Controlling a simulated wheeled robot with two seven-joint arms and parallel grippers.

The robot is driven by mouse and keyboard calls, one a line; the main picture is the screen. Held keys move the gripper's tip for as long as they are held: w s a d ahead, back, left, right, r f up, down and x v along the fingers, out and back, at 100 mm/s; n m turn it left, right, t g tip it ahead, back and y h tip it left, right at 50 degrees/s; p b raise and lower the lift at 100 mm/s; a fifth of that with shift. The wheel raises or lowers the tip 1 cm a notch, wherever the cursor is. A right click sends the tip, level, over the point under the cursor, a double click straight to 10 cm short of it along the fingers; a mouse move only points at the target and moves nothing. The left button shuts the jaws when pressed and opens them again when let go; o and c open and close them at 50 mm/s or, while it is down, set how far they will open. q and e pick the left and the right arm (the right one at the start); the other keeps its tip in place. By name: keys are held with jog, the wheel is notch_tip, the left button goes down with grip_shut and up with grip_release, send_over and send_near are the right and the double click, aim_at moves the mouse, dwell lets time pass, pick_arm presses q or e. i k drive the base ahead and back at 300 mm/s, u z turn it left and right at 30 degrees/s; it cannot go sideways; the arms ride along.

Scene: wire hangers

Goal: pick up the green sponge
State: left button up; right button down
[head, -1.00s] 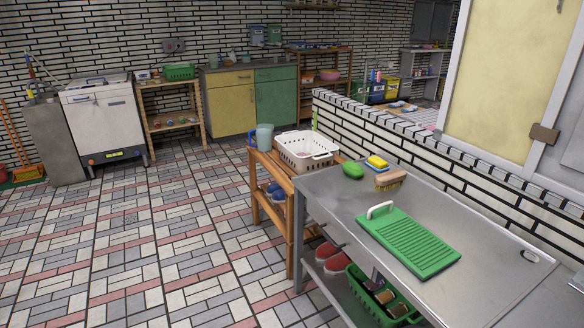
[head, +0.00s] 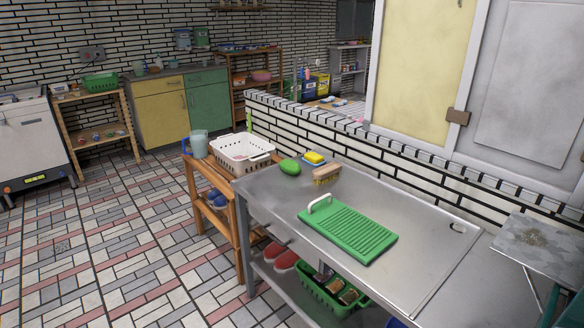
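A green rounded object (head: 290,167), which looks like the green sponge, lies on the metal counter (head: 420,220) near its far left corner. A yellow and blue sponge (head: 314,158) lies just to its right and a little behind. A brush (head: 326,174) with a wooden back and pale bristles lies to its right, in front of the yellow sponge. Neither of my grippers shows in the head view.
A green washboard (head: 350,232) with a white handle lies on the counter. A white basket (head: 243,152) and a grey-blue pitcher (head: 199,144) stand on a wooden stand to the left. A low brick wall (head: 350,145) runs behind the counter. The tiled floor (head: 120,240) at left is clear.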

aim_at(290, 167)
jog(key=u, duration=0.75)
jog(key=i, duration=1.65)
jog(key=z, duration=0.35)
